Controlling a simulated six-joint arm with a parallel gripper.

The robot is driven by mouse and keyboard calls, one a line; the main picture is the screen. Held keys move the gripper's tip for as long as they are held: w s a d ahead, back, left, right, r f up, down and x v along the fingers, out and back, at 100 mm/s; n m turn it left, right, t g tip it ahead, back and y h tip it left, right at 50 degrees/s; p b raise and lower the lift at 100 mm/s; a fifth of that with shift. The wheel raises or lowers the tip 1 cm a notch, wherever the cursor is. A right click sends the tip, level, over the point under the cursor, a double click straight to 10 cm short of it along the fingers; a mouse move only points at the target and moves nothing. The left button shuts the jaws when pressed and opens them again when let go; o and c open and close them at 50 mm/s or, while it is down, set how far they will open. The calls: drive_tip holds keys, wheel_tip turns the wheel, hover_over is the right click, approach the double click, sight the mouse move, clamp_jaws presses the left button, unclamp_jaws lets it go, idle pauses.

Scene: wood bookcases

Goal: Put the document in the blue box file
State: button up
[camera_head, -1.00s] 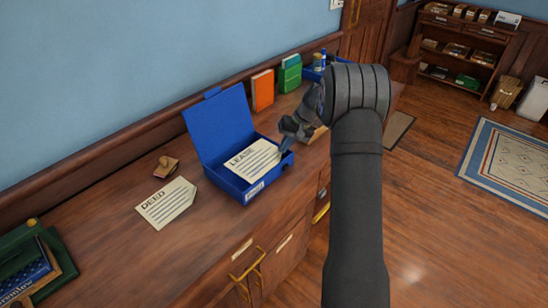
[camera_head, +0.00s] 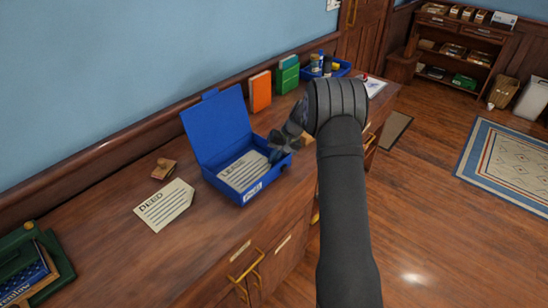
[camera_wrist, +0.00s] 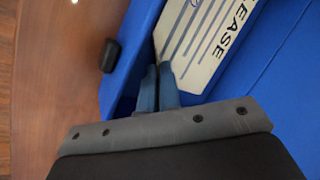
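The cream LEASE document (camera_head: 243,170) lies inside the open blue box file (camera_head: 226,186), below its rim, printed side up. The box lid stands raised at the back. My gripper (camera_head: 277,152) reaches into the right end of the box. In the wrist view its two fingers (camera_wrist: 158,68) are close together at the near corner of the LEASE document (camera_wrist: 205,42) and appear shut on it; the fingers hide that corner. A second document, marked DEED (camera_head: 164,205), lies flat on the wooden counter to the left of the box.
A wooden stamp (camera_head: 165,168) lies near the DEED document. Orange (camera_head: 260,91) and green (camera_head: 287,74) upright books and a blue tray (camera_head: 340,69) stand behind. The counter in front of the box is clear.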

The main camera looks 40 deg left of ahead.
drive_tip(key=o, duration=0.3)
drive_tip(key=shift+o, duration=0.2)
drive_tip(key=shift+r, duration=0.15)
drive_tip(key=v, duration=1.2)
drive_tip(key=x, duration=1.2)
wheel_tip(320, 180, up, 3)
drive_tip(key=shift+f, duration=0.15)
drive_tip(key=shift+r, duration=0.6)
